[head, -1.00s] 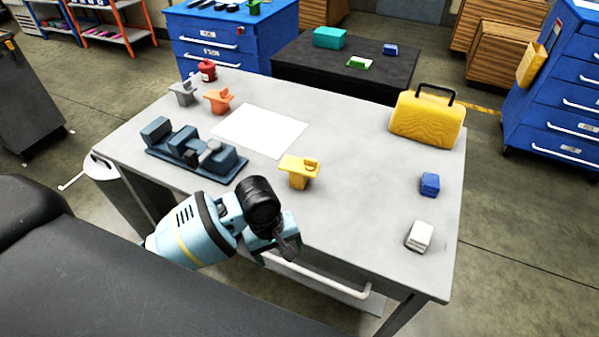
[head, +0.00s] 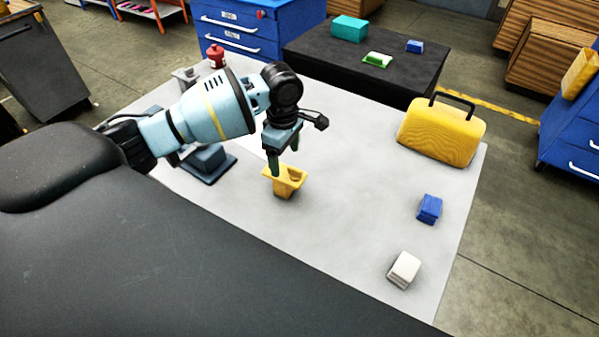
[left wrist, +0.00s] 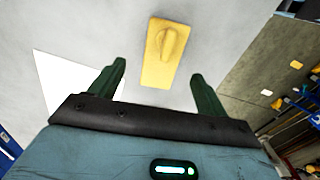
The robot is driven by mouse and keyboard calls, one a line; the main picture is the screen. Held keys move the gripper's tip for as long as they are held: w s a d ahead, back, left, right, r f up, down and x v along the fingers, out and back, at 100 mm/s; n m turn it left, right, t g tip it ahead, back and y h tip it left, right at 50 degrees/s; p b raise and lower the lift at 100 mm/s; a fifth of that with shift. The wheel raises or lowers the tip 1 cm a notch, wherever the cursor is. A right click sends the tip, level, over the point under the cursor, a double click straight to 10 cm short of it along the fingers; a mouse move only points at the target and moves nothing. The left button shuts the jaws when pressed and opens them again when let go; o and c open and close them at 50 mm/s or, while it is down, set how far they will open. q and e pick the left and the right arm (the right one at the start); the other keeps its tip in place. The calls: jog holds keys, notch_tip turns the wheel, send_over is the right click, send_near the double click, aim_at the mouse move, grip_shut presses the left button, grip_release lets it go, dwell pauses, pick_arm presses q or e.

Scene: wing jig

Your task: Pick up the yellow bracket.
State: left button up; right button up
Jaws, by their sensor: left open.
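The yellow bracket (head: 287,180) stands on the grey table near its middle, a flat plate on top with a raised rounded part. In the left wrist view the bracket (left wrist: 163,53) lies beyond the fingertips, roughly centred between them and a little ahead. My left gripper (head: 284,160) is open and empty, pointing down above the bracket's far left edge in the head view. Its two green fingers (left wrist: 158,78) stand well apart in the wrist view. I cannot tell the exact height gap. My right gripper is not in view.
A yellow case (head: 440,135), a blue block (head: 429,209) and a white block (head: 404,269) stand on the table's right side. A red bottle (head: 216,56) stands at the back. The table's middle right is clear.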

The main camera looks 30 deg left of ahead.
aim_at(284, 173)
pick_arm(q)
jog(key=shift+w, duration=0.1)
jog(key=shift+s+a, duration=0.1)
jog(key=shift+s, duration=0.15)
jog(key=shift+s+f, duration=0.1)
jog(key=shift+f, duration=1.2)
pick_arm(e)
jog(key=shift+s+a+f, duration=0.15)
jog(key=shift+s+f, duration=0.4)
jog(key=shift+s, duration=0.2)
pick_arm(q)
notch_tip(284, 173, down, 5)
jog(key=shift+f+b, duration=0.1)
jog(key=shift+b, duration=0.4)
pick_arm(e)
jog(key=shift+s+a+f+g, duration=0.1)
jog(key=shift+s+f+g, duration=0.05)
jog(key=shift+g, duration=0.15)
